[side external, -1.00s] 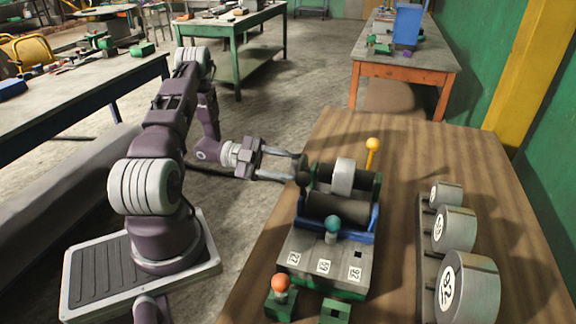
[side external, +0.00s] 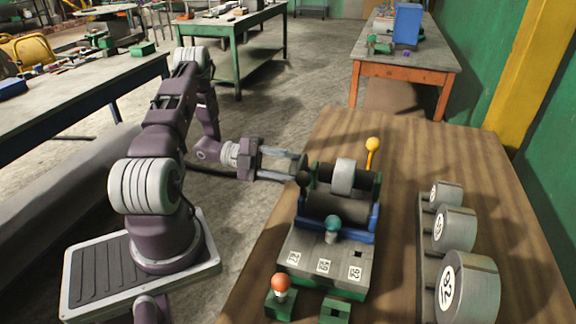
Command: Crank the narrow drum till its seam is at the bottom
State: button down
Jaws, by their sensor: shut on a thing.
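A pale grey narrow drum (side external: 344,176) lies across the dark rollers (side external: 337,207) of a blue-sided stand (side external: 360,222). I cannot make out a seam on it. My gripper (side external: 299,169) reaches in from the left with its fingers at the stand's left side, where the dark crank knob (side external: 303,179) is. It is shut on the crank, though the fingertips and the exact grip are small and partly hidden. A yellow-knobbed lever (side external: 372,146) stands upright behind the stand.
A plate with a teal knob (side external: 332,224) and number labels is in front of the stand. An orange-knobbed block (side external: 281,284) is nearer. Several numbered drums (side external: 455,228) stand in a rack on the right. Bare wooden tabletop (side external: 400,205) lies between rack and stand.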

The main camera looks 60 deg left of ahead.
jog(key=shift+a+f, duration=0.1)
jog(key=c, duration=0.9)
grip_release()
jog(key=shift+o, duration=0.2)
jog(key=v, duration=0.7)
